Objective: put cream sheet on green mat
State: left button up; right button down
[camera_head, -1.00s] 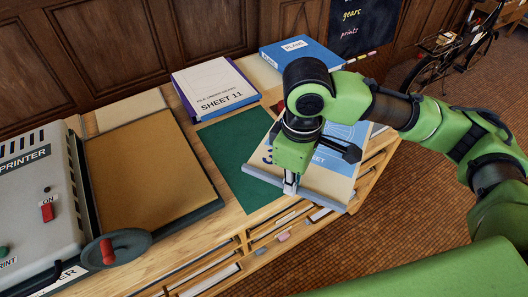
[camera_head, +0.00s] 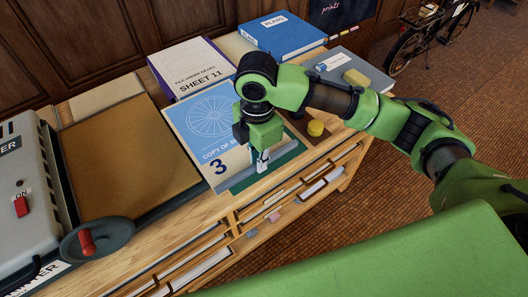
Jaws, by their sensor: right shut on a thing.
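The cream sheet (camera_head: 228,168), with a blue wheel print and a large "3" on its cream band, lies over most of the green mat (camera_head: 276,172). Only the mat's right and front strip shows; its left side is hidden. My right gripper (camera_head: 262,164) points down at the sheet's right front part and is shut on it. I cannot tell whether the sheet touches the mat or is held just above it. My left gripper is not in view.
A brown board (camera_head: 115,155) and the grey printer (camera_head: 25,170) with a red-handled crank (camera_head: 87,243) stand left. SHEET 11 (camera_head: 190,65) and a blue PLANS binder (camera_head: 282,35) lie behind. Open drawers are in front.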

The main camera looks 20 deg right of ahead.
send_over(269, 166)
jog(key=f, duration=0.6)
jog(key=shift+s+a+f, duration=0.15)
jog(key=shift+a, duration=0.1)
jog(key=f, duration=0.2)
jog(key=f+p, duration=0.1)
jog(key=f, duration=0.1)
jog(key=shift+w+d, duration=0.25)
jog(key=c, duration=2.1)
grip_release()
jog(key=shift+r, duration=0.15)
notch_tip(269, 166, up, 12)
jog(key=shift+f+b, duration=0.1)
jog(key=shift+b, duration=0.4)
jog(key=shift+a, duration=0.1)
